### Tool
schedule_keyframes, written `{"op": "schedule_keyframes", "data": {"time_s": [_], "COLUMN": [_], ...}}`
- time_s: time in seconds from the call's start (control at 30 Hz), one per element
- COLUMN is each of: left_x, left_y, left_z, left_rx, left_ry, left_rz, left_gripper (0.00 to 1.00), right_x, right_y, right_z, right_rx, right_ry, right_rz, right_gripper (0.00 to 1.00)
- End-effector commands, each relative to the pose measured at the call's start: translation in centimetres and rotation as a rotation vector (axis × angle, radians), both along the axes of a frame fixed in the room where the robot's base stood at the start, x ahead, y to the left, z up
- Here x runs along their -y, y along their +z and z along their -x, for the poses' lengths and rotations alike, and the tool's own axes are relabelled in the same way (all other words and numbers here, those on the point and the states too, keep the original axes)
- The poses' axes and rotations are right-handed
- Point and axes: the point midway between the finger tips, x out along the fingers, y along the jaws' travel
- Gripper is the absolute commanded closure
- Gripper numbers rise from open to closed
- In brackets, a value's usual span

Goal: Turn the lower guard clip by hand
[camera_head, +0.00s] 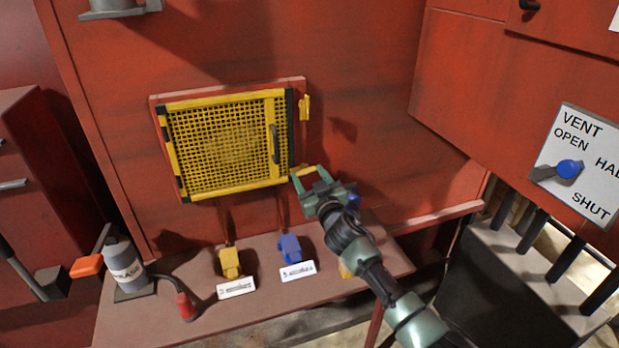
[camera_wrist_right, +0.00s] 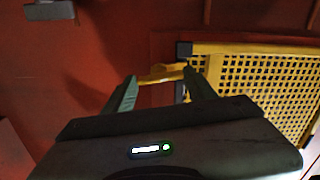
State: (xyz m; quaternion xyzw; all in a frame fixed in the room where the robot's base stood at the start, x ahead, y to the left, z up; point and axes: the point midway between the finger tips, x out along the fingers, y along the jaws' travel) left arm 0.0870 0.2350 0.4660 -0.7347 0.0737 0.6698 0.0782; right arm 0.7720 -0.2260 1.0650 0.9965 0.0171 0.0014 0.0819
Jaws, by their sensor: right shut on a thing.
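The yellow mesh guard (camera_head: 222,146) is closed flat against the red panel, with a dark handle near its right edge. The lower guard clip (camera_head: 304,170) is a small yellow piece at the guard's lower right corner, partly hidden by my fingers. My right gripper (camera_head: 310,178) is shut on it. In the right wrist view the lower clip (camera_wrist_right: 162,74) lies crosswise between my two fingers, next to the guard's black corner. The upper clip (camera_head: 304,107) stands upright beside the guard's right edge. My left gripper is not in view.
A shelf below the guard holds a grease can (camera_head: 124,268), a yellow block (camera_head: 230,263) and a blue block (camera_head: 290,248) with labels. A vent sign with a blue-knobbed lever (camera_head: 568,169) is at right. The red panel right of the guard is bare.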

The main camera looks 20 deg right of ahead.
Motion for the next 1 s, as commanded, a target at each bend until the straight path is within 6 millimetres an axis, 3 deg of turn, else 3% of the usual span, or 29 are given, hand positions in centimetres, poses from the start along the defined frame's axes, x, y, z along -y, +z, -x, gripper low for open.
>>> {"op": "schedule_keyframes", "data": {"time_s": [1.0], "left_x": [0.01], "left_y": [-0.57], "left_z": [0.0], "left_rx": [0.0], "left_ry": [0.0], "left_rz": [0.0], "left_gripper": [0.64], "right_x": [0.08], "right_y": [0.45], "right_z": [-0.11], "right_rx": [0.038], "right_ry": [-0.004], "right_rz": [0.953], "right_gripper": [0.84]}}
